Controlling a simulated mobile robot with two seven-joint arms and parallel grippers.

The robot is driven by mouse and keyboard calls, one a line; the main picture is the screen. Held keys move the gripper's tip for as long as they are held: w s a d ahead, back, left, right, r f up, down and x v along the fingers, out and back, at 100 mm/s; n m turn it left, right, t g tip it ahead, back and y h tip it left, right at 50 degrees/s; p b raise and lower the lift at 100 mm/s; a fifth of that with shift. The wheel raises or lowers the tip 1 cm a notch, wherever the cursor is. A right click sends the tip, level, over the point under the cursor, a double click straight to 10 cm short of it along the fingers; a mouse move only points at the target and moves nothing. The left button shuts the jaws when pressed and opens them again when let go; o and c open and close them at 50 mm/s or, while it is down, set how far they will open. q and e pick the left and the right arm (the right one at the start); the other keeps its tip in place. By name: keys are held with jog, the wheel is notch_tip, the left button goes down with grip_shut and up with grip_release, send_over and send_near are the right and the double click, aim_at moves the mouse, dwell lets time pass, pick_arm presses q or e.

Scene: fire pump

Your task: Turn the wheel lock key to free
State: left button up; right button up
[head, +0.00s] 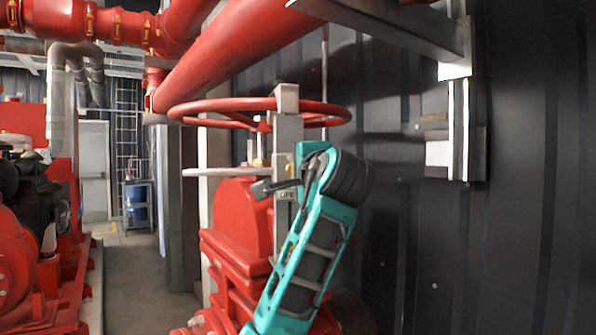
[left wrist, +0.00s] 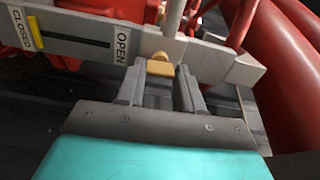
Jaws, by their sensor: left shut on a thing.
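The brass-coloured lock key (left wrist: 160,66) shows in the left wrist view at the tips of my left gripper (left wrist: 161,80), in front of a grey bar. My left gripper is shut on the key; its fingers hide part of it. The grey lock bracket (head: 289,132) stands upright by the red handwheel (head: 205,108) in the head view. In the left wrist view a plate reads CLOSED at the left and OPEN at the right, with a yellow marker (left wrist: 35,30) by CLOSED. My right gripper is not in view.
The red valve body (head: 237,222) stands below the handwheel. A thick red pipe (head: 235,55) runs overhead. A dark ribbed wall (head: 410,230) is close on the right. Red pump machinery (head: 20,270) stands at the left, with open floor (head: 135,265) between.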

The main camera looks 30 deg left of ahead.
pick_arm(q)
jog(key=shift+m, duration=0.4)
jog(key=o, duration=0.8)
jog(key=shift+c, duration=0.2)
jog(key=shift+d, duration=0.1)
jog(key=b+v, duration=0.1)
jog(key=v, duration=1.1)
jog(key=shift+s+d+b, duration=0.25)
jog(key=shift+s+b, duration=0.1)
jog(key=shift+b, duration=0.05)
